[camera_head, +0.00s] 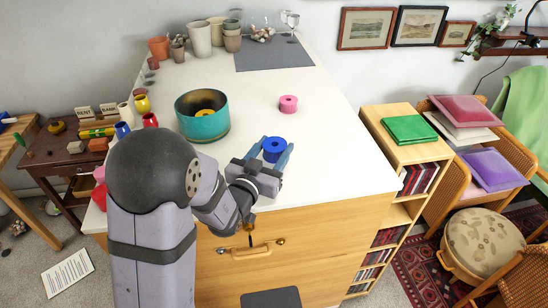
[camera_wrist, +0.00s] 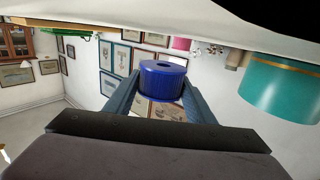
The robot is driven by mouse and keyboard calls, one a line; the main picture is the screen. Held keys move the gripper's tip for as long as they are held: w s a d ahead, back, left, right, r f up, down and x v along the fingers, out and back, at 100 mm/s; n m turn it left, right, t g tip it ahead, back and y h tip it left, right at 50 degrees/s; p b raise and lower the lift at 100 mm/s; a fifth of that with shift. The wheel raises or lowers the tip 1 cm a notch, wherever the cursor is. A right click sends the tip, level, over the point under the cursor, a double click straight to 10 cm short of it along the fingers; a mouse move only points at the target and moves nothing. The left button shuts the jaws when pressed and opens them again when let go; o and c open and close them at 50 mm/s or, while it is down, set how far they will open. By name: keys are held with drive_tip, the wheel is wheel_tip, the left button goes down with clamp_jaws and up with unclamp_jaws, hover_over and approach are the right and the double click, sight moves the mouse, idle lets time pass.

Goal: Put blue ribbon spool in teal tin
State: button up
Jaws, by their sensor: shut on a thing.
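The blue ribbon spool (camera_head: 273,149) is held between the two fingers of my gripper (camera_head: 272,156), near the front of the white counter. In the wrist view the spool (camera_wrist: 161,80) sits between the fingertips (camera_wrist: 161,88), with its central hole showing. I cannot tell for certain how far it is above the counter. The teal tin (camera_head: 203,124) stands open on the counter, left of and behind my gripper. A yellow spool (camera_head: 205,112) lies inside the tin. The tin also shows at the right in the wrist view (camera_wrist: 284,88).
A pink spool (camera_head: 288,103) lies on the counter (camera_head: 330,150) behind my gripper. Small red, blue and yellow pots (camera_head: 142,104) stand left of the tin. Clay pots (camera_head: 200,40) and a grey mat (camera_head: 273,55) are at the back. The counter's right side is clear.

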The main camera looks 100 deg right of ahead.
sight(274, 159)
drive_tip(key=shift+f+p, duration=0.35)
drive_tip(key=shift+f, duration=1.45)
drive_tip(key=shift+f+b, duration=0.25)
drive_tip(key=shift+b, duration=0.05)
drive_tip(key=o, duration=1.1)
drive_tip(key=shift+r+p, duration=0.15)
drive_tip(key=shift+p, duration=0.25)
